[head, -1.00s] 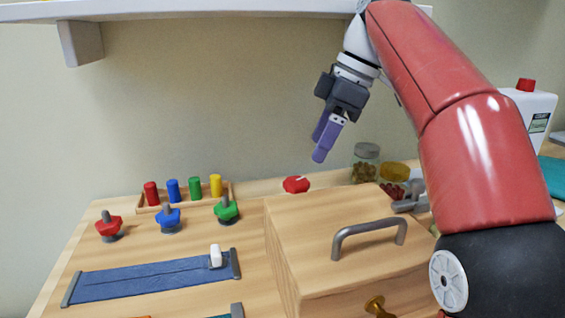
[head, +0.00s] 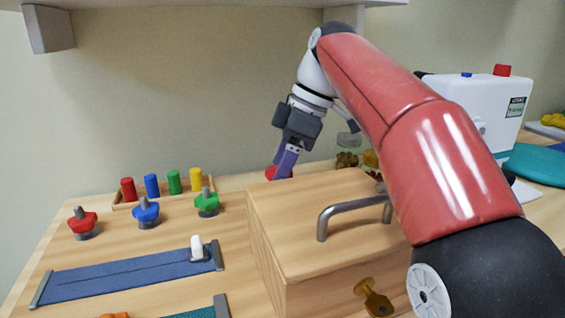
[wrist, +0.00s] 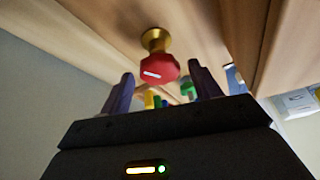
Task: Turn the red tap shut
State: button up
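The red tap (wrist: 160,70) is a red knob with a white mark on a brass base. In the wrist view it lies between the lines of my two fingers, with visible gaps on both sides. In the wrist view my gripper (wrist: 162,76) is open and empty. I cannot tell how far the fingertips reach around the knob.
Jars (head: 347,158) stand close on the right. Left are a peg rack (head: 122,205), red, blue and green star knobs (head: 146,210), and a blue strap (head: 125,277). A shelf hangs above.

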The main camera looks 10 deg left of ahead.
jog(key=c, duration=0.9)
jog(key=shift+m, duration=0.4)
jog(key=m+t, duration=0.1)
jog(key=m, duration=0.1)
jog(key=m+t, duration=0.1)
jog(key=m, duration=0.1)
jog(key=shift+s+r+p, duration=0.1)
jog(key=shift+s+p, duration=0.1)
jog(key=shift+p, duration=0.1)
jog(key=m+t, duration=0.1)
jog(key=m, duration=0.2)
jog(key=m+t+h+p, duration=0.1)
jog(key=m, duration=0.1)
jog(key=shift+s+a+m, duration=0.1)
jog(key=shift+m, duration=0.3)
jog(key=m+h, duration=0.1)
jog(key=m, duration=0.1)
jog(key=m+p, duration=0.1)
jog(key=m, duration=0.1)
jog(key=shift+a+m+t+h, duration=0.15)
jog(key=shift+m+t+h, duration=0.15)
jog(key=shift+t+h, duration=0.1)
jog(key=m+h, duration=0.2)
jog(key=m, duration=0.3)
jog(key=shift+a, duration=0.1)
